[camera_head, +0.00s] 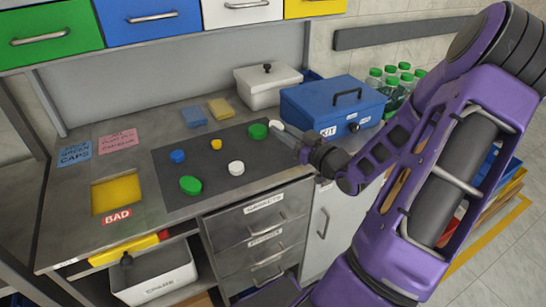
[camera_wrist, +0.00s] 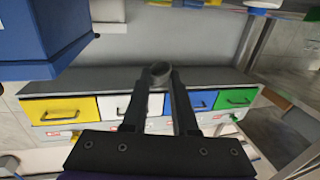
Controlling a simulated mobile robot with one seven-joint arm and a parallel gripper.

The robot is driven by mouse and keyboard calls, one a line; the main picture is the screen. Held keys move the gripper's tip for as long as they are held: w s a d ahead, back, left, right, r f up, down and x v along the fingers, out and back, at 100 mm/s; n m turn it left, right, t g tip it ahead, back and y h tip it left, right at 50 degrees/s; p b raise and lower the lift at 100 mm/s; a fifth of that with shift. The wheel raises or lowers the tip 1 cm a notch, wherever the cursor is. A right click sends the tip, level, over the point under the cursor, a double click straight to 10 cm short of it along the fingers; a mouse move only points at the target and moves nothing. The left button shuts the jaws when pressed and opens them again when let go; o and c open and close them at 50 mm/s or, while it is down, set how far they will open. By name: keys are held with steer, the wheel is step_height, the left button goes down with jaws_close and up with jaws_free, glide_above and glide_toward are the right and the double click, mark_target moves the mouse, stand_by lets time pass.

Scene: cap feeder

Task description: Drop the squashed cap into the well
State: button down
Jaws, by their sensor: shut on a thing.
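My gripper (camera_wrist: 157,82) is shut on a small round grey cap (camera_wrist: 159,72), held between its fingertips in the wrist view. Whether the cap is squashed cannot be told there. In the head view, my gripper (camera_head: 291,135) is above the right end of the dark mat, and a pale piece (camera_head: 277,126) shows at its tip. The well marked BAD (camera_head: 117,196) is a square yellow-lined opening at the left of the bench, well away from my gripper.
Green caps (camera_head: 190,185) (camera_head: 258,131), a blue cap (camera_head: 178,156), a yellow cap (camera_head: 216,144) and a white cap (camera_head: 236,168) lie on the dark mat (camera_head: 210,180). A blue kit box (camera_head: 325,108) and a pale lidded box (camera_head: 262,91) stand behind.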

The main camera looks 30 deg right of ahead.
mark_target(282, 162)
steer(key=shift+f+b, duration=1.1)
steer(key=shift+f, duration=3.7)
steer(key=shift+f, duration=0.15)
steer(key=c, duration=0.7)
jaws_free()
